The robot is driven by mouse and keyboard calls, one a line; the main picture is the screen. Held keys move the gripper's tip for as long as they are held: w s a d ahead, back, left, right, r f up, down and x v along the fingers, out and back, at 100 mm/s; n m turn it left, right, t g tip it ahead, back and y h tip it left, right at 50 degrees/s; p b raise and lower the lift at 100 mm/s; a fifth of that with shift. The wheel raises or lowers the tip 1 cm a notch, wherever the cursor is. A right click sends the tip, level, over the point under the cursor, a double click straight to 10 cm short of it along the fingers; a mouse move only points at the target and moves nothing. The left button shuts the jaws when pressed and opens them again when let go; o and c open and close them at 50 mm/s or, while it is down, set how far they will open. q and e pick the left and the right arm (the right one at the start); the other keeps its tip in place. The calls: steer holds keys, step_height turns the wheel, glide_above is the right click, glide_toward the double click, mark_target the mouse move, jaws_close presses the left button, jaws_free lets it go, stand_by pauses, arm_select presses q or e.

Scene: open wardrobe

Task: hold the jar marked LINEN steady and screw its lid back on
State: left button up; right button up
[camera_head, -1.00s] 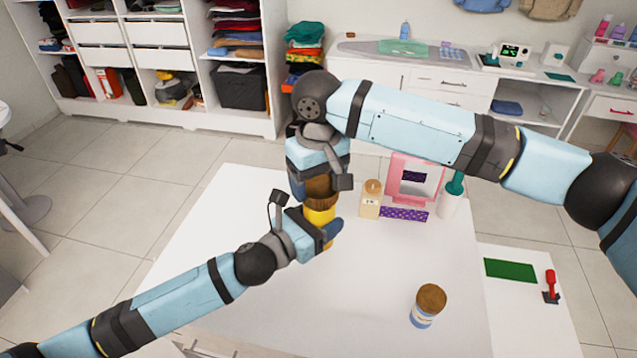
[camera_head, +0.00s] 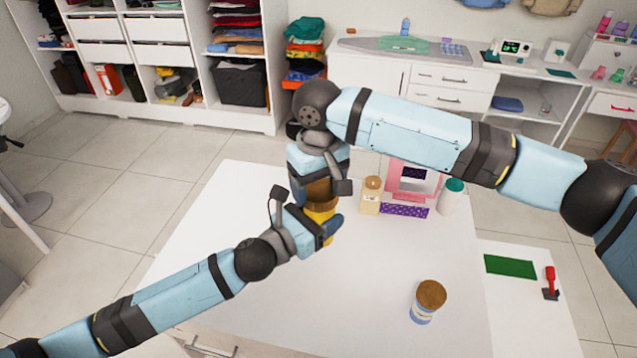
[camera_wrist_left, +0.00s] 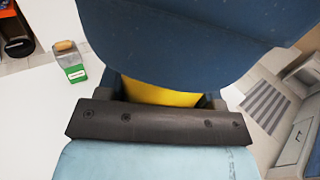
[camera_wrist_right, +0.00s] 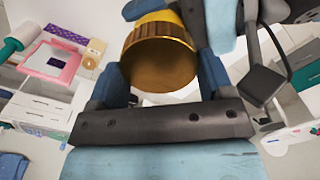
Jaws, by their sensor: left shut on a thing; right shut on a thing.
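A yellow jar (camera_head: 319,216) stands upright between my grippers above the white table. Its marking is hidden, so I cannot read LINEN on it. My left gripper (camera_head: 322,228) is shut around its body; yellow shows between the fingers in the left wrist view (camera_wrist_left: 160,92). A brown ribbed lid (camera_wrist_right: 160,66) is right over the jar's mouth and appears to touch it; whether it is threaded I cannot tell. My right gripper (camera_head: 319,187) is shut on this lid from above.
Another brown-lidded jar (camera_head: 427,300) with a blue-and-white label stands at the table's front right. A cream bottle (camera_head: 371,197), a pink frame (camera_head: 411,178) and a white bottle with a green cap (camera_head: 451,197) stand behind. The table's (camera_head: 250,310) front middle is clear.

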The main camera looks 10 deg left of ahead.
steer(key=shift+f, duration=0.55)
arm_select(q)
jaws_close()
arm_select(e)
steer(key=m, duration=1.3)
steer(key=shift+d+f, duration=0.1)
steer(key=shift+d, duration=0.05)
steer(key=m, duration=0.5)
steer(key=shift+s, duration=0.15)
steer(key=shift+d+m, duration=0.1)
steer(key=shift+m, duration=1.1)
steer(key=m, duration=0.5)
steer(key=shift+m, duration=0.3)
